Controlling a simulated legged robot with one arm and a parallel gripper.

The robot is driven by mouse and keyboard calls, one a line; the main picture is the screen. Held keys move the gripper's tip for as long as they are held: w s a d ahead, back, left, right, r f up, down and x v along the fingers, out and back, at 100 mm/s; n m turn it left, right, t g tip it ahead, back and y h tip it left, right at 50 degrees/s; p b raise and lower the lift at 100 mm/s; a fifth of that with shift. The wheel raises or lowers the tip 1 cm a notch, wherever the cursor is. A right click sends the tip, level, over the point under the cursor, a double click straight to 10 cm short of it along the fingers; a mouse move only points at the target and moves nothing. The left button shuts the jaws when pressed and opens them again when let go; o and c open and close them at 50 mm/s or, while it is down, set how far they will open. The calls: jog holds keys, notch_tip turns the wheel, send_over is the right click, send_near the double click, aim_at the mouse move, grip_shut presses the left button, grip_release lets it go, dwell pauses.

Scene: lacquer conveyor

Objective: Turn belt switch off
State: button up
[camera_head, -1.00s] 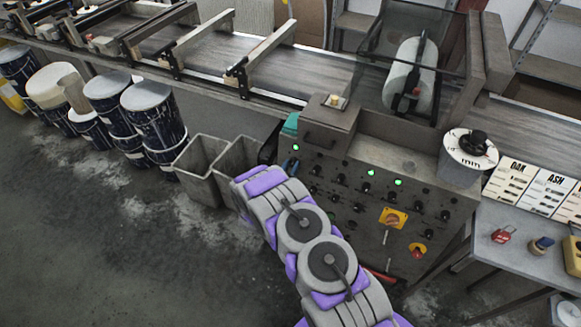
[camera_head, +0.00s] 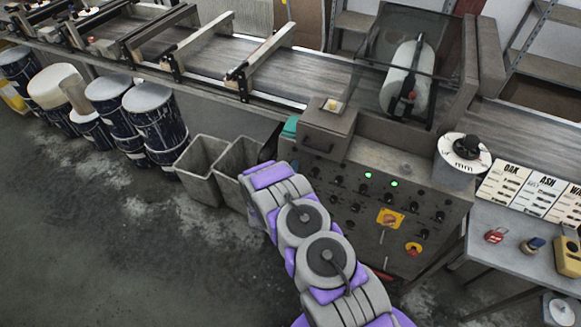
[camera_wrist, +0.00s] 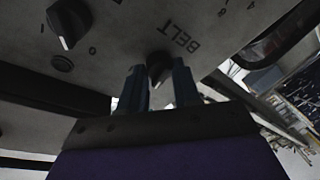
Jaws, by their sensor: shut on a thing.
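The belt switch (camera_wrist: 160,72) is a small dark knob beside the printed word BELT on the grey panel in the wrist view. My gripper (camera_wrist: 158,66) has one finger on each side of the knob and is shut on it. The knob's pointer is mostly hidden, so its setting is hard to read. In the head view the control panel (camera_head: 358,222) stands in front of the conveyor. My arm reaches its left side, and the switch cannot be made out there. Two green lamps (camera_head: 368,175) are lit on the panel.
Another black knob (camera_wrist: 68,22) with marks 0 and I sits near the belt switch. Grey bins (camera_head: 203,172) stand left of the panel, with drums (camera_head: 155,120) further left. A table (camera_head: 480,222) with sample boards is at right. The floor at front left is clear.

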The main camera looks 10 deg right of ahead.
jog(key=shift+w+a+r+n+y+p, duration=0.1)
jog(key=shift+n+y+p, duration=0.2)
jog(key=shift+n, duration=0.75)
jog(key=shift+w+a+r+n+y+p, duration=0.1)
jog(key=shift+n+p, duration=0.25)
jog(key=shift+n, duration=0.7)
jog(key=o, duration=0.8)
jog(key=shift+f, duration=0.2)
jog(key=shift+o, duration=1.2)
jog(key=shift+s, duration=0.1)
jog(key=p+v, duration=0.2)
jog(key=v, duration=1.5)
jog(key=shift+a+r, duration=0.25)
jog(key=shift+r, duration=0.1)
jog(key=shift+g, duration=0.3)
